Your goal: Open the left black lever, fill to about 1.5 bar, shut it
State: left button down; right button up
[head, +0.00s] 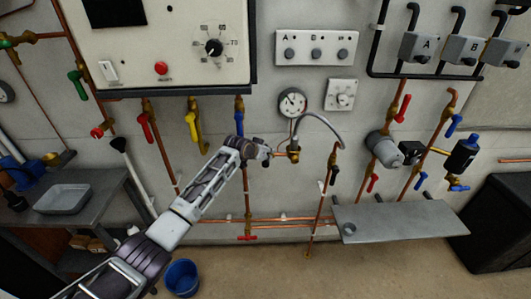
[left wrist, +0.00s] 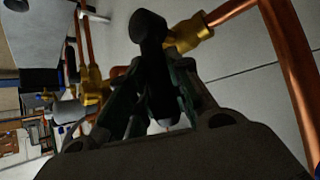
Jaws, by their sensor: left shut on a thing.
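My left gripper (head: 264,152) reaches up to the wall at the left end of the filling hose (head: 322,122), beside a brass valve (head: 293,148). In the left wrist view its fingers (left wrist: 155,85) are shut on a black lever (left wrist: 150,30), whose rounded end sticks out beyond the fingertips. A brass fitting (left wrist: 190,33) on a copper pipe is right behind the lever. In the head view the gripper mostly hides the lever, so its angle is unclear. The round pressure gauge (head: 292,103) hangs just above; its reading is too small to tell. My right gripper is out of view.
The boiler panel (head: 160,45) is above, with red (head: 145,127), yellow (head: 193,130) and blue (head: 239,122) levers below it. A grey shelf (head: 405,222) juts out at right. A blue bucket (head: 181,277) stands on the floor. A bench with a tray (head: 62,198) is at left.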

pick_arm(q)
jog(key=c, duration=1.3)
grip_release()
jog(key=v, duration=1.2)
jog(key=shift+f, duration=0.1)
